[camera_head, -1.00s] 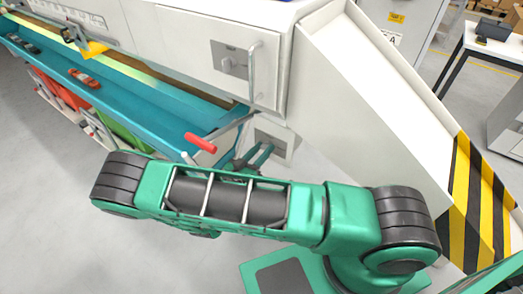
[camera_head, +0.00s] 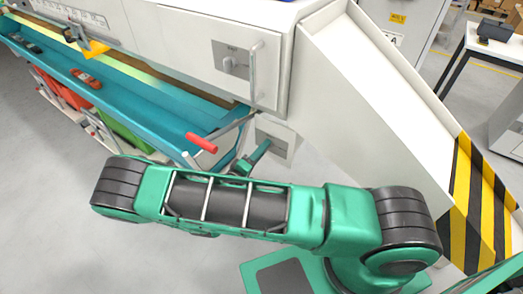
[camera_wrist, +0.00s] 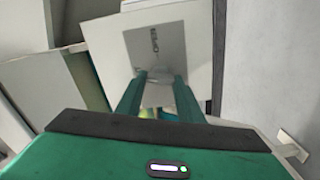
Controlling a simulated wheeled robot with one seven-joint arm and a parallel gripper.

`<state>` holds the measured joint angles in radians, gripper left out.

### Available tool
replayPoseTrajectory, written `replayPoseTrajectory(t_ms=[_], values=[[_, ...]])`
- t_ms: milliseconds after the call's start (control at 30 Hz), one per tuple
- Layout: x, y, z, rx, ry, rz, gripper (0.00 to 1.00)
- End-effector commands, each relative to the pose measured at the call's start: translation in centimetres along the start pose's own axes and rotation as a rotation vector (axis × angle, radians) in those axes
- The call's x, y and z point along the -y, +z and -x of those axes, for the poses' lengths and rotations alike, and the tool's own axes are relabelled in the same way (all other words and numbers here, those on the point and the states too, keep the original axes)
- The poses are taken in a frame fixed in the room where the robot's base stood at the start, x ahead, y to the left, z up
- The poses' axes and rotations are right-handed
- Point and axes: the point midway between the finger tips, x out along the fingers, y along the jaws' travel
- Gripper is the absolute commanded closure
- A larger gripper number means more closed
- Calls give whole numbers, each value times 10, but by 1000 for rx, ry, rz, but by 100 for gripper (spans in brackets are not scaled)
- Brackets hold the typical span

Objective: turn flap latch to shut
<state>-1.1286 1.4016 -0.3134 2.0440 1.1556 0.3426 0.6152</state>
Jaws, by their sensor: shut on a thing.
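A white flap (camera_head: 291,137) with a grey square plate is low on the machine, under its white housing. In the wrist view the white flap (camera_wrist: 195,45) is straight ahead, with a dark mark on its grey plate (camera_wrist: 140,40). My gripper (camera_head: 264,147) reaches the flap's plate, and its two green fingers (camera_wrist: 160,78) meet the lower part of the plate in the wrist view. The fingers are shut on the small latch there. The latch is mostly hidden between the fingertips, so its exact angle cannot be told.
A red-gripped lever (camera_head: 201,143) stands close left of my gripper. A teal trough (camera_head: 140,100) runs to the upper left. Above the flap is another panel (camera_head: 232,62) with a vertical handle (camera_head: 253,75). A white sloping guard (camera_head: 370,80) is at the right.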

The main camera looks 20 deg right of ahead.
Motion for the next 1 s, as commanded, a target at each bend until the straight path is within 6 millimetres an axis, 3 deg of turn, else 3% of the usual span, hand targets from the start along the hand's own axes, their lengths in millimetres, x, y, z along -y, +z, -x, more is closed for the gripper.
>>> replayPoseTrajectory(t_ms=[400, 1000], values=[[4, -3, 2, -9, -6, 253, 88], [5, -3, 2, -9, -8, 322, 88]])
